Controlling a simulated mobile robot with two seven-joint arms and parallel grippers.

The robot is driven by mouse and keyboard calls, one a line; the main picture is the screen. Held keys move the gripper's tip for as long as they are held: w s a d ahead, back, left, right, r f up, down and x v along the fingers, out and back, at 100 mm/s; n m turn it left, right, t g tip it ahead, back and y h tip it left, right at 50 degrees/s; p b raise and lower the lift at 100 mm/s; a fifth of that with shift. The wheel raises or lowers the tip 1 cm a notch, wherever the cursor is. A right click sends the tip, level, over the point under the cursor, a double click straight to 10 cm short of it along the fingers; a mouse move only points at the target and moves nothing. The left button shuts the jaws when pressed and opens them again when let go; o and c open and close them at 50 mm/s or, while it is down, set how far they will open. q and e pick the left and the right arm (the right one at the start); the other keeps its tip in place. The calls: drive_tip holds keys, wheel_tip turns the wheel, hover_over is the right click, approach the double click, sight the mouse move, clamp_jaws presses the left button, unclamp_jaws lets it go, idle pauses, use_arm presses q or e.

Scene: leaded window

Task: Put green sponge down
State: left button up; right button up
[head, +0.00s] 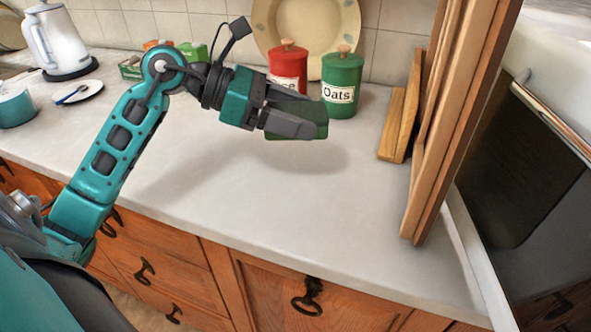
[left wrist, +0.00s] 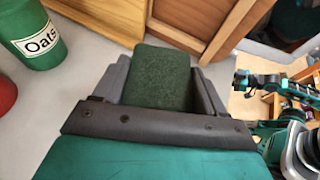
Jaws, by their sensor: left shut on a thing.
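My left gripper (head: 300,110) is shut on the dark green sponge (head: 310,130) and holds it above the pale countertop (head: 240,190). A soft shadow lies on the counter below, apart from the sponge. In the left wrist view the sponge (left wrist: 160,78) sits between the two grey fingers, its broad face toward the camera. The gripper points to the right in the head view, in front of the red canister (head: 288,66) and the green Oats canister (head: 341,82).
A wooden frame (head: 455,120) stands upright at the right counter end, with wooden boards (head: 403,115) leaning beside it. A kettle (head: 55,40), teal bowl (head: 14,106) and small plate (head: 78,92) are at the left. The front middle counter is clear.

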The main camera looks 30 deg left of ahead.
sight(296, 180)
use_arm(q)
wheel_tip(296, 180, down, 11)
drive_tip(key=shift+r+b, duration=0.15)
drive_tip(key=shift+b, duration=0.3)
drive_tip(key=shift+f, duration=0.25)
drive_tip(key=o, duration=0.9)
drive_tip(key=shift+r, duration=0.1)
drive_tip(key=shift+o, duration=0.2)
drive_tip(key=shift+r, duration=0.35)
drive_tip(key=v, duration=1.2)
drive_tip(key=shift+f, duration=0.15)
